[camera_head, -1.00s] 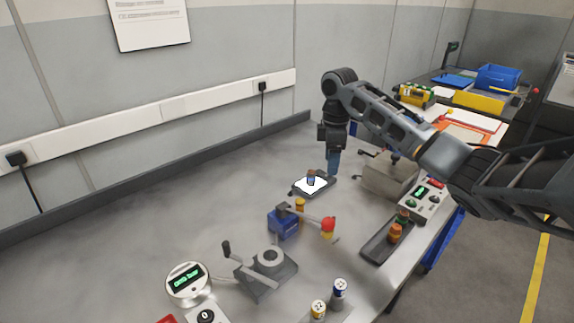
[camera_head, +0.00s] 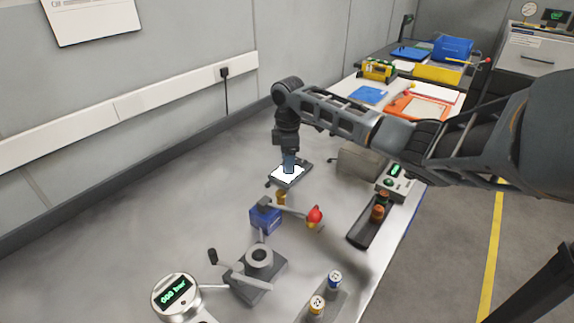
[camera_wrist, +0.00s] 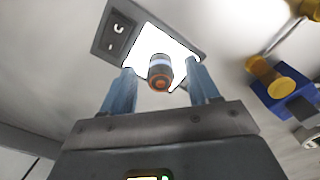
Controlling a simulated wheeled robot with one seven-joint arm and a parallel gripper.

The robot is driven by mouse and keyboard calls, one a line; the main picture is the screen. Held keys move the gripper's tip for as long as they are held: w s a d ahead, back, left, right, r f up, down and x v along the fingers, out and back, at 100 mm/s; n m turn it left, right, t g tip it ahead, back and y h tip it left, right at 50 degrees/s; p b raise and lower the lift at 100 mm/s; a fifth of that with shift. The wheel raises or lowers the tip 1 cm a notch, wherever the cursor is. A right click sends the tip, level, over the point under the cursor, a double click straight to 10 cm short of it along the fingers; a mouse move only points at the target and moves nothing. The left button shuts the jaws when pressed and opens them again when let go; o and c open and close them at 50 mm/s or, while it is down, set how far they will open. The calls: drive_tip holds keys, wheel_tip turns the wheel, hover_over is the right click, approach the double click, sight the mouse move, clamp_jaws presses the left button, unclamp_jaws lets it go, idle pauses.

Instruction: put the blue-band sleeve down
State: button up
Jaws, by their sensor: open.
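In the head view my gripper (camera_head: 289,164) reaches down over the same plate (camera_head: 291,177) and hides the sleeve. I cannot tell how far the fingertips are above the plate.
A blue fixture (camera_head: 265,218) with a red-knobbed lever (camera_head: 314,215) stands close in front of the plate. A grey block (camera_head: 362,163) stands to the right, near a dark tray (camera_head: 363,232) with brown sleeves. The bench to the left is clear.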

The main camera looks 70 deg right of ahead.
drive_tip(key=shift+f, duration=0.25)
drive_tip(key=shift+c, duration=0.2)
clamp_jaws()
